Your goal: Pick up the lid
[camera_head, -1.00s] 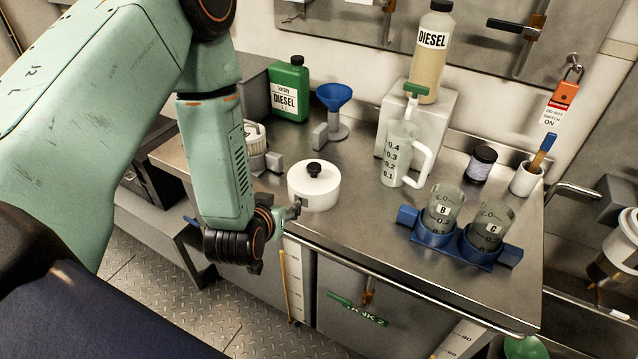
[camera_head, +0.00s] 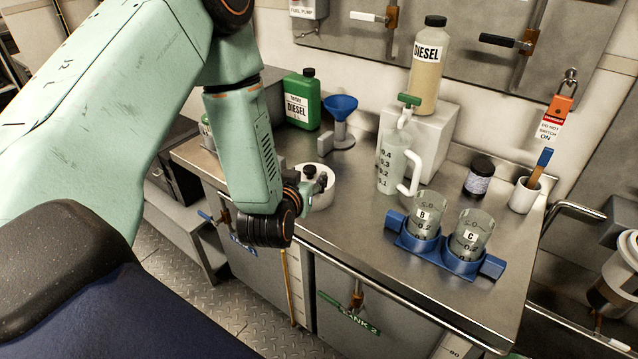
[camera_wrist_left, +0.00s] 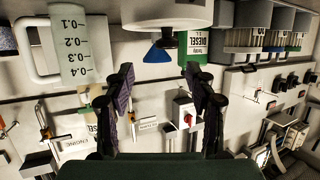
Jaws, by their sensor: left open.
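The lid (camera_head: 325,193) is white and round with a black knob (camera_head: 309,171) on top. It sits near the front edge of the steel bench, and my left arm hides part of its left side. My left gripper (camera_head: 308,187) is at the lid's front left, its jaws around the height of the lid and knob. In the left wrist view, which is upside down, my open fingers (camera_wrist_left: 162,76) point toward the white round body (camera_wrist_left: 168,12) at the top edge. Nothing is between them. Contact cannot be told. My right gripper is out of view.
A green diesel jug (camera_head: 301,101) and blue funnel (camera_head: 341,106) stand behind the lid. A measuring jug (camera_head: 393,163) is to its right, with a blue beaker holder (camera_head: 447,258) further right. A diesel bottle (camera_head: 427,72) stands on a white block. The bench (camera_head: 350,228) is clear in front.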

